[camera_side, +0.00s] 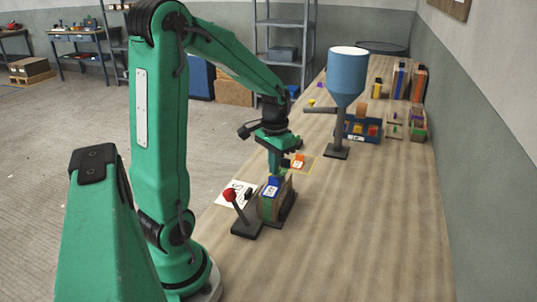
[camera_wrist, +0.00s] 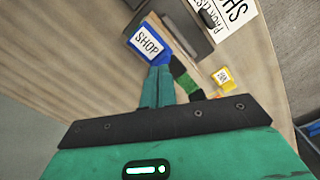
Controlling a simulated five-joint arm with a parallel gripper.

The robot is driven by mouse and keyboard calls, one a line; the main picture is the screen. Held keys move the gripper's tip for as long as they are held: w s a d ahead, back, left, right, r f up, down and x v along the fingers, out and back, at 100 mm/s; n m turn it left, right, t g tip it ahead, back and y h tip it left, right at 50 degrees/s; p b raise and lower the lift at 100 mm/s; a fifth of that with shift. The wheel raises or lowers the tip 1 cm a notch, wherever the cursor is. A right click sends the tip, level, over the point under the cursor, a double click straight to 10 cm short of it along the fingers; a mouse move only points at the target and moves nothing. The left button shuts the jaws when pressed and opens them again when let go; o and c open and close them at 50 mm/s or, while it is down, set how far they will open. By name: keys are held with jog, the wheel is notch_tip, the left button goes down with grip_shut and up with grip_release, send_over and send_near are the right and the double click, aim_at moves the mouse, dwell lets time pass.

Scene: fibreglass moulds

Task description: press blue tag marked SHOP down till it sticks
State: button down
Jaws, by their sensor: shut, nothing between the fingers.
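The blue tag marked SHOP (camera_wrist: 147,42) has a white label and lies at the edge of a grey block in the wrist view. In the side view the blue tag (camera_side: 271,187) sits on top of an upright brown and green block (camera_side: 269,208). My gripper (camera_side: 274,171) is shut and empty, pointing down just above the tag in the side view. In the wrist view its teal fingers (camera_wrist: 160,75) are together and end close beside the tag's lower edge. I cannot tell whether they touch it.
A red-knobbed lever (camera_side: 229,195) stands left of the block, near a white printed sheet (camera_side: 245,186). An orange tag (camera_side: 298,161) lies in a yellow outline behind. A blue hopper (camera_side: 347,80) stands farther back. The bench's right front is clear.

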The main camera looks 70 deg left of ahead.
aim_at(274, 178)
jog(key=shift+r, duration=2.75)
jog(key=shift+d, duration=0.1)
jog(key=s+d+r+m+t, duration=0.1)
jog(key=s+d, duration=0.3)
jog(key=d, duration=0.4)
jog(key=s+d+r+m+t, duration=0.2)
jog(key=s+d+r+t, duration=0.1)
jog(key=d, duration=0.5)
jog(key=shift+s+d+r+t, duration=0.35)
jog(key=shift+r+t, duration=0.45)
